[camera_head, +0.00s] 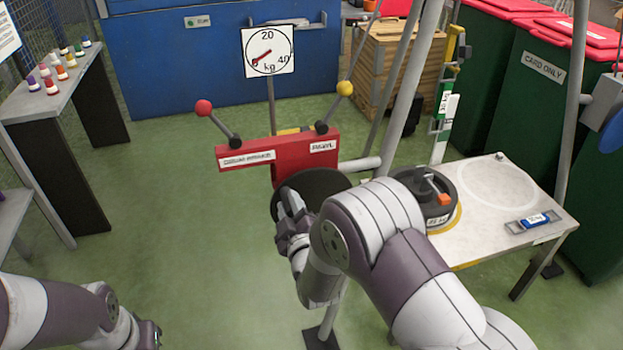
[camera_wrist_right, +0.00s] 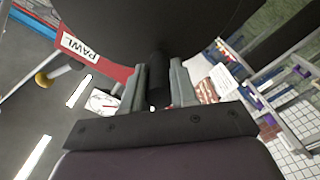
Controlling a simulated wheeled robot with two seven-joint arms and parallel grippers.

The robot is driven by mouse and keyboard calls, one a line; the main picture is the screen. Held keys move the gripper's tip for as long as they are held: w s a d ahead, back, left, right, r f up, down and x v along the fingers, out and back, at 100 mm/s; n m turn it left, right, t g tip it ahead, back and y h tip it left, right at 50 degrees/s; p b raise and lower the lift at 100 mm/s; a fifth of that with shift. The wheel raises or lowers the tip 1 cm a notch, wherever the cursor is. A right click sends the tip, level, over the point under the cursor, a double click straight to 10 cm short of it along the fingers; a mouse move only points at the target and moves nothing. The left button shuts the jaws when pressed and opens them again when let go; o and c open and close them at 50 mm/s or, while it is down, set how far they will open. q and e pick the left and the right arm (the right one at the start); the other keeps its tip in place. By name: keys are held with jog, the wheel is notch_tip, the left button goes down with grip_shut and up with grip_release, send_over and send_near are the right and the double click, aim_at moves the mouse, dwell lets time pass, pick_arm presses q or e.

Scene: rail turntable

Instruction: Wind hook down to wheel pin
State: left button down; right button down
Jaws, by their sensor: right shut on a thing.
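The red winch (camera_head: 292,152) has a dark round crank disc (camera_head: 322,183) on its near side. My right gripper (camera_head: 286,213) is at the disc's left edge; in the wrist view it is shut on a dark cylindrical handle (camera_wrist_right: 158,85) next to the disc (camera_wrist_right: 150,25). A dark wheel-shaped weight (camera_head: 413,204) lies on the pale table, with a grey upright fitting and an orange block (camera_head: 444,199) on top. I cannot make out the hook or the wheel pin clearly. My left gripper (camera_head: 150,336) is only partly visible at the bottom left.
A dial scale (camera_head: 268,51) stands behind the winch. Two levers with a red knob (camera_head: 203,108) and a yellow knob (camera_head: 345,88) rise from it. Grey frame legs flank the pale table (camera_head: 480,232), which bears a blue level (camera_head: 533,221).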

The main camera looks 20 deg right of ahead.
jog(key=shift+s+f, duration=0.1)
jog(key=shift+f, duration=0.15)
jog(key=shift+a+f+n+b, duration=0.2)
jog(key=shift+a+f+n, duration=0.15)
jog(key=shift+n, duration=0.3)
jog(key=shift+a+f+n+b, duration=0.2)
jog(key=shift+f+n, duration=0.2)
jog(key=shift+n, duration=0.25)
jog(key=shift+a+f+n+b, duration=0.2)
jog(key=shift+f+n, duration=0.25)
jog(key=shift+n, duration=0.15)
jog(key=shift+a+f+n+b, duration=0.2)
jog(key=shift+f+n, duration=0.2)
jog(key=shift+n, duration=0.2)
jog(key=shift+a+f+n+b, duration=0.15)
jog(key=shift+f+n+b, duration=0.15)
jog(key=shift+f+n, duration=0.75)
jog(key=shift+r, duration=0.15)
jog(key=shift+f+n+b, duration=0.35)
jog(key=shift+f+n, duration=0.55)
jog(key=shift+n, duration=0.35)
